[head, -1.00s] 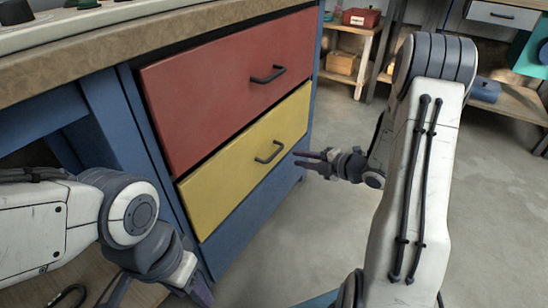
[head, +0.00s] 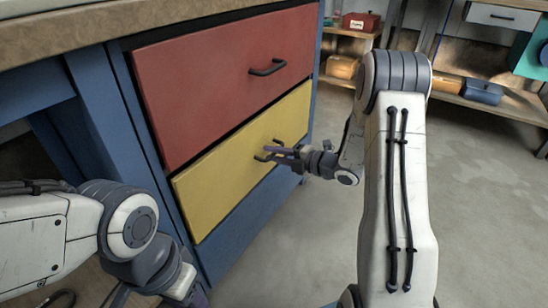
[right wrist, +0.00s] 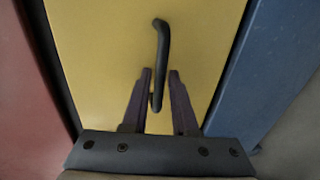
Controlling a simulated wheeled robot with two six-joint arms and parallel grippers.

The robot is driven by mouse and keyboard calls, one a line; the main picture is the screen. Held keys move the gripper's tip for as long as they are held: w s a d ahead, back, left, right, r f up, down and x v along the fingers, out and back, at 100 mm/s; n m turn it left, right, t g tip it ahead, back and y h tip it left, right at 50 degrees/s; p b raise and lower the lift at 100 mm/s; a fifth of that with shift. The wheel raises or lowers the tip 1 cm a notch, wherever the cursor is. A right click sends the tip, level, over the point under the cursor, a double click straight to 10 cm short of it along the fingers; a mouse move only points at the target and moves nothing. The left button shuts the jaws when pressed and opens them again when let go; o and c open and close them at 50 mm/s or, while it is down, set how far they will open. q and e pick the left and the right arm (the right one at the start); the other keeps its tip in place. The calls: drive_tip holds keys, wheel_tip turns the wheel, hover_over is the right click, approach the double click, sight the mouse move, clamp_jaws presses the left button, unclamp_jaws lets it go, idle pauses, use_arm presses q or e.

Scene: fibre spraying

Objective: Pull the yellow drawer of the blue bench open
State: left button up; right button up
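The yellow drawer (head: 215,185) is the lower drawer of the blue bench (head: 100,115), and its front looks flush with the bench. It fills the middle of the right wrist view (right wrist: 105,45). Its black bar handle (right wrist: 162,45) shows there upright. My right gripper (head: 268,153) is at this handle, partly covering it in the head view. In the right wrist view its two fingers (right wrist: 161,72) are apart, with the handle's lower part between them; I cannot tell whether either touches. My left gripper (head: 200,298) is mostly cut off at the bottom edge.
A red drawer (head: 200,95) with a black handle sits above the yellow one and looks shut. The floor (head: 300,230) in front of the bench is clear. Shelves with a red box (head: 361,22) and other boxes stand at the back.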

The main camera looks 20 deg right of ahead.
clamp_jaws()
drive_tip(key=shift+w, duration=0.1)
idle(1.4)
